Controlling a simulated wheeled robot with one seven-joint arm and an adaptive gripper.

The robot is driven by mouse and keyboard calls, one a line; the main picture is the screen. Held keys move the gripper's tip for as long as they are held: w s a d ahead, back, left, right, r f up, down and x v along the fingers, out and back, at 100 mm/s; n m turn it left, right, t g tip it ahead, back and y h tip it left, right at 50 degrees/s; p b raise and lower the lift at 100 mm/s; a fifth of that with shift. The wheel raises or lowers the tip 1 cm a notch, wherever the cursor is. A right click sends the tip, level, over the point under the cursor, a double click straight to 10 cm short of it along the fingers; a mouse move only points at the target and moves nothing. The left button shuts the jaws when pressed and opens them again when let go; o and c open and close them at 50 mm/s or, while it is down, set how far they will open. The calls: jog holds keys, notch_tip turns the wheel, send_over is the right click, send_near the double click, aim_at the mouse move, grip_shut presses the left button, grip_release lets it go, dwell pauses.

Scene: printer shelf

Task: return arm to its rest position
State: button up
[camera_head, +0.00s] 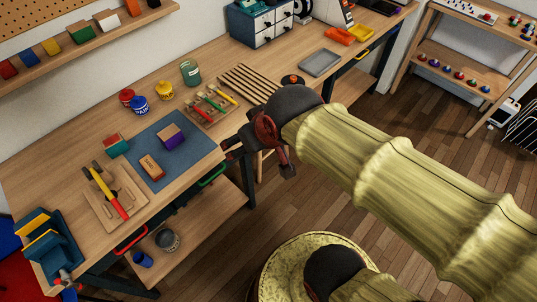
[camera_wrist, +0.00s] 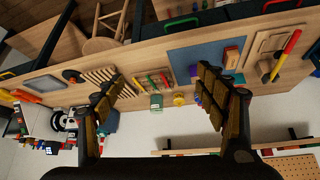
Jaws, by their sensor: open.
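My gripper (camera_head: 262,150) is in front of the workbench's near edge in the head view, with my yellow-sleeved arm reaching in from the lower right. In the wrist view my gripper (camera_wrist: 160,100) shows two dark fingers spread wide apart, with nothing between them close by. It is open and empty. The wrist view looks at the workbench upside down, from a distance. Part of the bench edge is hidden behind my gripper in the head view.
The wooden workbench (camera_head: 60,165) holds a blue mat (camera_head: 190,155), paint cans (camera_head: 140,104), a brush tray (camera_head: 213,108), a slatted rack (camera_head: 248,84) and a grey tray (camera_head: 320,63). A wooden shelf unit (camera_head: 450,62) stands at the upper right. Open floor (camera_head: 450,150) lies between.

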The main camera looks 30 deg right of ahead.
jog(key=s+d+g, duration=0.1)
jog(key=s, duration=0.6)
jog(key=shift+r, duration=0.45)
jog(key=shift+d, duration=0.1)
dwell(0.4)
